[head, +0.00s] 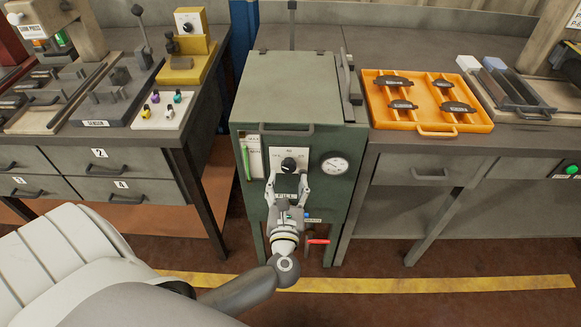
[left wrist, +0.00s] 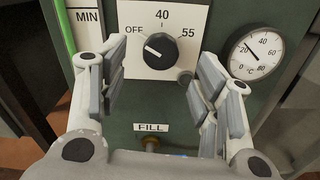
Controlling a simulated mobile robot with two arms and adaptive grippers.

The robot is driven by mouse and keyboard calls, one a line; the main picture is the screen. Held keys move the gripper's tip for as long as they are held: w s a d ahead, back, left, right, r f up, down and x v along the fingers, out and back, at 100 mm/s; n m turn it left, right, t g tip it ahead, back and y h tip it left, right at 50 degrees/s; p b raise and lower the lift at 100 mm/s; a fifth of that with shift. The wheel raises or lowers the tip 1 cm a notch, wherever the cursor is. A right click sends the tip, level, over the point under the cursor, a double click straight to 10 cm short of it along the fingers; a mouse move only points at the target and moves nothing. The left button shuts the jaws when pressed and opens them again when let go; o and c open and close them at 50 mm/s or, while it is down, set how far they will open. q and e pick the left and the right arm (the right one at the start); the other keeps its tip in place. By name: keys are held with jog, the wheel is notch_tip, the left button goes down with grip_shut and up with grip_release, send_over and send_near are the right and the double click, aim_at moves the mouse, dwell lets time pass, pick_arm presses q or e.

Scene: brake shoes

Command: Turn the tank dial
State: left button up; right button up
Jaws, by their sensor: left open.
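The green tank (head: 255,215) stands between the benches. Its black dial (head: 289,165) sits on a white plate (head: 278,156) on the front. In the left wrist view the dial (left wrist: 160,48) is framed by OFF, 40 and 55, and its white mark points left, towards OFF. My left gripper (head: 287,180) is just below the dial, pointing up at the tank front. In the left wrist view its open fingers (left wrist: 160,85) stand on either side of and below the dial, with nothing between them; they look apart from it. My right gripper is in neither view.
A round gauge (head: 335,164) is right of the dial plate, and a green level strip (head: 245,160) is left of it. A red lever (head: 318,241) is low on the tank. An orange tray (head: 477,126) lies on the right bench.

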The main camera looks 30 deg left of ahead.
aim_at(289, 169)
pick_arm(q)
jog(key=x, duration=0.4)
jog(key=shift+w, duration=0.2)
jog(key=shift+w+a, duration=0.35)
jog(key=shift+w, duration=0.15)
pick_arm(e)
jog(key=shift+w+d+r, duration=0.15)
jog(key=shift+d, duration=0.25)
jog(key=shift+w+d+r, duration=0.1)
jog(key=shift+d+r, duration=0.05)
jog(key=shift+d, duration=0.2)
pick_arm(q)
jog(key=c, duration=1)
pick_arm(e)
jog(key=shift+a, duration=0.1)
